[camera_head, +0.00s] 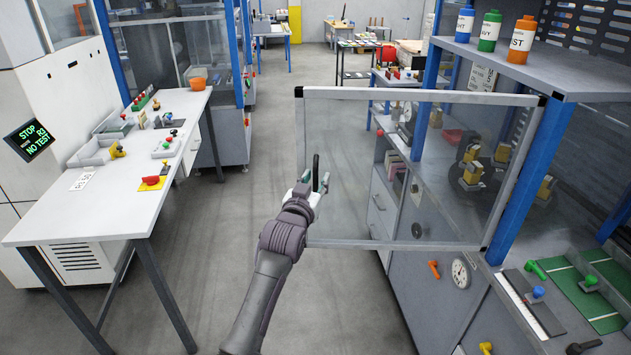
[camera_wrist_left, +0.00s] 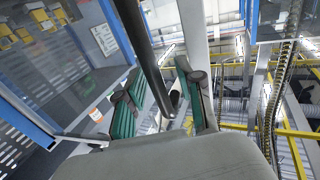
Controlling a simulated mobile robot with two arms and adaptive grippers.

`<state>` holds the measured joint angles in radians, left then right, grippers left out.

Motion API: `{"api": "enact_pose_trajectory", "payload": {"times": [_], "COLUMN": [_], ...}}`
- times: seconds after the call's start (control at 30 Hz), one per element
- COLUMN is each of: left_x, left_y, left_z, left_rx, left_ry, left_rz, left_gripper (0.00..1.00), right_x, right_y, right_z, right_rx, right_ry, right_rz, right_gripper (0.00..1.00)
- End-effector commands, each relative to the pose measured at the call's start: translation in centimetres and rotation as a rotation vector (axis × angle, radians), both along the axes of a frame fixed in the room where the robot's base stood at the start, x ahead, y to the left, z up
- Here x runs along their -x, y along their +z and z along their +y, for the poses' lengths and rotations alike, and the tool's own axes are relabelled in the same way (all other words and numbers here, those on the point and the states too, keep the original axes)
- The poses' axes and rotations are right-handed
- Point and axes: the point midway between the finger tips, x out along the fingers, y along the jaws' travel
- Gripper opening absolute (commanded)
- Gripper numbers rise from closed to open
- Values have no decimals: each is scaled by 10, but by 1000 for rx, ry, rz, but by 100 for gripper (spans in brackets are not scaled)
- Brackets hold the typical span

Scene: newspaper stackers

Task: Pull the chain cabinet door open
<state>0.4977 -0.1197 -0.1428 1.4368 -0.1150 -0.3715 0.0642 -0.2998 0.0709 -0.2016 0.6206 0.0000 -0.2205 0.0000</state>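The cabinet door (camera_head: 400,243) is a clear panel in a grey metal frame with black corners. It stands swung out across the aisle, its right side by the blue post of the cabinet (camera_head: 540,170). A black bar handle (camera_head: 316,168) is on its left edge. My left gripper (camera_head: 312,190) is at this handle. In the left wrist view the handle (camera_wrist_left: 148,55) runs between the green finger pads of my left gripper (camera_wrist_left: 163,98), with gaps visible beside it. Whether a pad touches it is unclear. My right gripper is not in view.
A white workbench (camera_head: 95,212) with small parts stands at the left. Grey floor (camera_head: 215,265) is free between it and the door. Bottles (camera_head: 488,30) stand on the upper right shelf.

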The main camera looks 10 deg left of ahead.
Motion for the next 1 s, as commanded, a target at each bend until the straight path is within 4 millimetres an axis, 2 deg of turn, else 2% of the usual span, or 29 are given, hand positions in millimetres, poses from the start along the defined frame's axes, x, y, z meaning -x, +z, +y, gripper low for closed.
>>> {"api": "enact_pose_trajectory", "payload": {"times": [0.37,0.57,0.8,1.0], "left_x": [6,37,87,113], "left_y": [-2,-3,-2,-2], "left_z": [0,5,12,16], "left_rx": [1,1,1,2], "left_ry": [-1,-1,-1,0], "left_rz": [5,4,3,3], "left_gripper": [39,39,39,39], "right_x": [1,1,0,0], "right_y": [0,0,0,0], "right_z": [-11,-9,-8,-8], "right_rx": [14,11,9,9], "right_ry": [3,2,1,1], "right_rz": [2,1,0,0], "right_gripper": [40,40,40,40]}}
